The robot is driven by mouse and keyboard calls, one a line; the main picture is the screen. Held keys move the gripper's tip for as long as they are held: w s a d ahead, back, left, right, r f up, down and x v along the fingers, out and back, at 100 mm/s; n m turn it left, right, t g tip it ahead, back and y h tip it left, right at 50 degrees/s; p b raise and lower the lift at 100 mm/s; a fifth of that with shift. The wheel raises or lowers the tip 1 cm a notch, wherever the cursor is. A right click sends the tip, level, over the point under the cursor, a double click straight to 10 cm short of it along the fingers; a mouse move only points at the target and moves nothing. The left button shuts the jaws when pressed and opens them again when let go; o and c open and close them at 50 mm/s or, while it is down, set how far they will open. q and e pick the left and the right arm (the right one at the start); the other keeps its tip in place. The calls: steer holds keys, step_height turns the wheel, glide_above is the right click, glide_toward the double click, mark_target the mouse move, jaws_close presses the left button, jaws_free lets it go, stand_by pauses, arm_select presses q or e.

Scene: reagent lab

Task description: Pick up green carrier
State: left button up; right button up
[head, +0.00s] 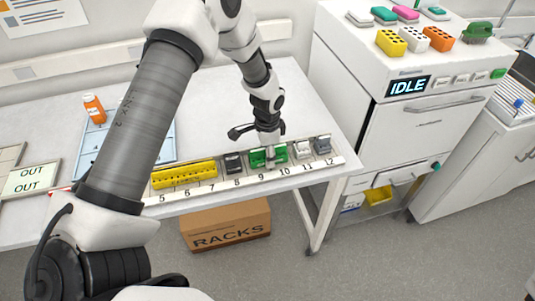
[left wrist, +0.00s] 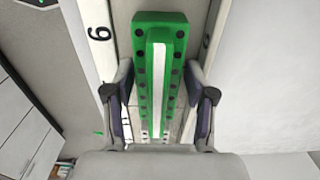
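The green carrier (head: 257,160) sits in the numbered rack near slots 9 and 10, at the table's front edge. In the left wrist view the green carrier (left wrist: 160,30) has a raised bar with a white strip and dark round dots along both sides. My left gripper (head: 268,150) is above it and hides its middle in the head view. In the left wrist view my left gripper (left wrist: 163,108) is open, with one finger on each side of the carrier and a visible gap at each. My right gripper is not in view.
In the rack (head: 215,188), a yellow carrier (head: 184,175) and a black one (head: 233,163) stand left of the green one; white (head: 302,149) and grey (head: 322,146) ones stand right. An orange bottle (head: 94,109) is further left. A machine reading IDLE (head: 408,86) stands right.

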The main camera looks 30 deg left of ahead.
arm_select(q)
steer(key=shift+d+r, duration=0.1)
steer(key=shift+d, duration=0.15)
steer(key=c, duration=0.8)
steer(key=shift+w, duration=0.1)
steer(key=shift+a, duration=0.15)
